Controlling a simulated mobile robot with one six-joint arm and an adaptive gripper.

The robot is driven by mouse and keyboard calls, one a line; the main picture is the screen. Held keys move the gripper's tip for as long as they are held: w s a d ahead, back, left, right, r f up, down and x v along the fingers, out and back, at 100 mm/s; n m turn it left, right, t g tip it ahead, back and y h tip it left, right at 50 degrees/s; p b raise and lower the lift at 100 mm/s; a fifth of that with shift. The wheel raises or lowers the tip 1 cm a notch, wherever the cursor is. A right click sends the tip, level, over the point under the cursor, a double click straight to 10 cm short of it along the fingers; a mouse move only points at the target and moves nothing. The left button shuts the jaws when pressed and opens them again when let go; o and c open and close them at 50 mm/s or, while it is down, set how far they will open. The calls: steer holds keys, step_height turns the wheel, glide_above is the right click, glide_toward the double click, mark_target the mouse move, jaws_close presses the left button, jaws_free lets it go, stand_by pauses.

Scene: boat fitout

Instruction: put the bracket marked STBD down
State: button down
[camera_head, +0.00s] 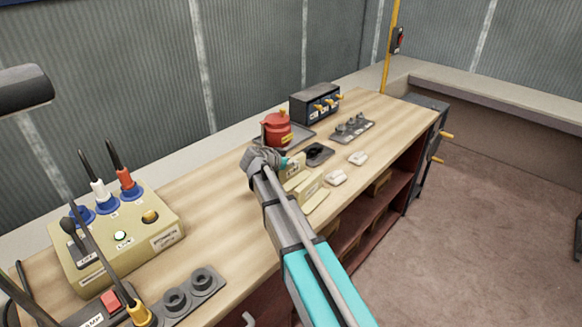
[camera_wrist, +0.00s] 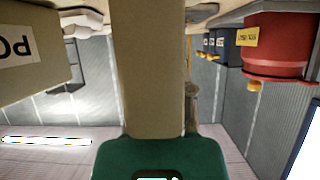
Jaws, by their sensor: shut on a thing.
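My gripper (camera_head: 283,163) is at the worktop, shut on a beige bracket (camera_head: 293,167). In the wrist view the held bracket (camera_wrist: 150,70) fills the middle as a tall beige bar, with a green part (camera_wrist: 160,155) of my gripper below it. The mark on the held bracket cannot be read in either view. Another beige block (camera_wrist: 30,60) in the wrist view carries a label starting "PO", upside down. In the head view more beige pieces (camera_head: 309,188) lie close beside my gripper. Whether the held bracket touches the worktop is hidden.
A red canister (camera_head: 277,129) stands just behind my gripper, with a dark switch box (camera_head: 314,104) beyond. A dark part (camera_head: 318,153) and small white pieces (camera_head: 336,177) lie to the right. A beige control box (camera_head: 115,235) stands left. Bare worktop (camera_head: 215,205) lies between.

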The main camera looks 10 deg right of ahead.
steer(key=shift+r, duration=0.15)
step_height(320, 180, up, 2)
steer(key=p, duration=0.2)
steer(key=shift+r+p, duration=0.15)
steer(key=shift+p, duration=0.15)
steer(key=s+r+p, duration=1)
steer(key=s, duration=0.4)
steer(key=shift+a+r, duration=0.2)
steer(key=shift+a, duration=0.05)
steer(key=shift+s, duration=0.1)
stand_by(0.6)
